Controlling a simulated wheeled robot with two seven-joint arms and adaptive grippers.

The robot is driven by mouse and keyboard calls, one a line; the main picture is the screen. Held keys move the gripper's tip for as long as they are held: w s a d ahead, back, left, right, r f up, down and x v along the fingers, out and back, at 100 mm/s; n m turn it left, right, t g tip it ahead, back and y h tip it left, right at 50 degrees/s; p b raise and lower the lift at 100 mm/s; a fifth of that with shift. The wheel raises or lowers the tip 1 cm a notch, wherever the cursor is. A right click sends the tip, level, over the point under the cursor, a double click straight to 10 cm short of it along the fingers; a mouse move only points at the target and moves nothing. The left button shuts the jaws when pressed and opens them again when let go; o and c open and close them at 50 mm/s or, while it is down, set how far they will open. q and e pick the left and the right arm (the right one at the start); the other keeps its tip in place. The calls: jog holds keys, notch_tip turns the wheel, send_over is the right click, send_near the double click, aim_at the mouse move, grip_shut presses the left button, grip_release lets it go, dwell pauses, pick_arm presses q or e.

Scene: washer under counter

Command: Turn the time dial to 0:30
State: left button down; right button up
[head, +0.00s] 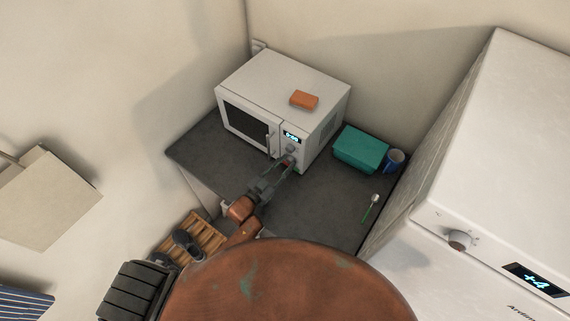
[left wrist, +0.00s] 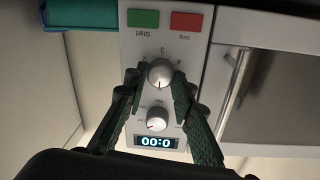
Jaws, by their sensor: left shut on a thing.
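The white microwave (head: 270,85) stands on the dark counter. Its display (head: 292,136) is lit; in the left wrist view, which is upside down, the display (left wrist: 158,142) reads 0:00. Two silver dials lie between display and buttons: the dial nearer the display (left wrist: 157,119) and the dial nearer the buttons (left wrist: 160,72), with numbers such as 3 and 4 beside it. I cannot read which is labelled time. My left gripper (head: 286,164) is shut on the dial nearer the buttons, one finger on each side. My right gripper is not in view.
A green start button (left wrist: 143,19) and a red stop button (left wrist: 186,21) lie beyond the held dial. The door handle (left wrist: 232,85) is close to one finger. A teal box (head: 361,149) and blue mug (head: 394,160) stand beside the microwave; an orange sponge (head: 304,99) lies on top.

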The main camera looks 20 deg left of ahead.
pick_arm(q)
jog(key=shift+m, duration=0.5)
jog(key=m, duration=0.3)
jog(key=shift+m, duration=0.7)
